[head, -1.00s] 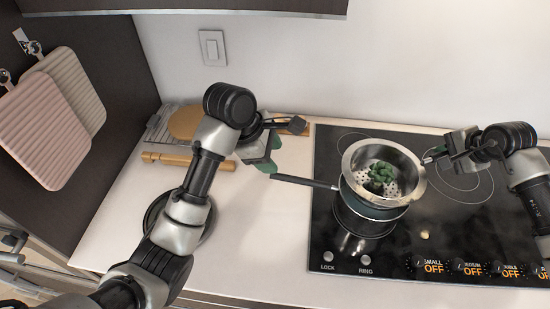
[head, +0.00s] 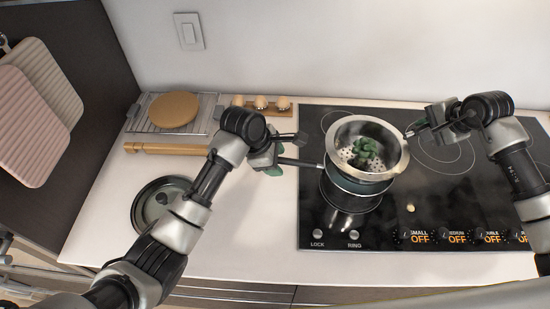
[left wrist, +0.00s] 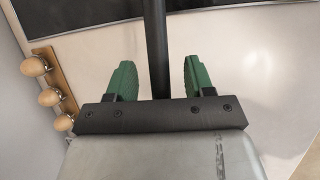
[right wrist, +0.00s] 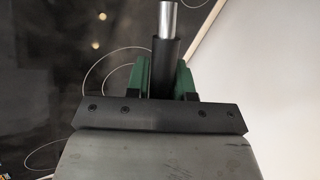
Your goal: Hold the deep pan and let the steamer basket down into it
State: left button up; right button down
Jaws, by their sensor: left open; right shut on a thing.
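The deep pan (head: 345,182), dark with a long black handle (head: 302,163), sits on the cooktop at its left part. My right gripper (head: 418,128) is shut on the basket's dark handle (right wrist: 166,55).
A dark round lid (head: 150,205) lies on the counter at left. Behind it are a rolling pin (head: 160,148), a wire rack (head: 203,115) with a round board (head: 172,110), and an egg holder (head: 282,105). The cooktop (head: 450,200) is clear at right.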

pick_arm(q)
jog(key=shift+c, duration=0.5)
grip_shut()
dwell(0.8)
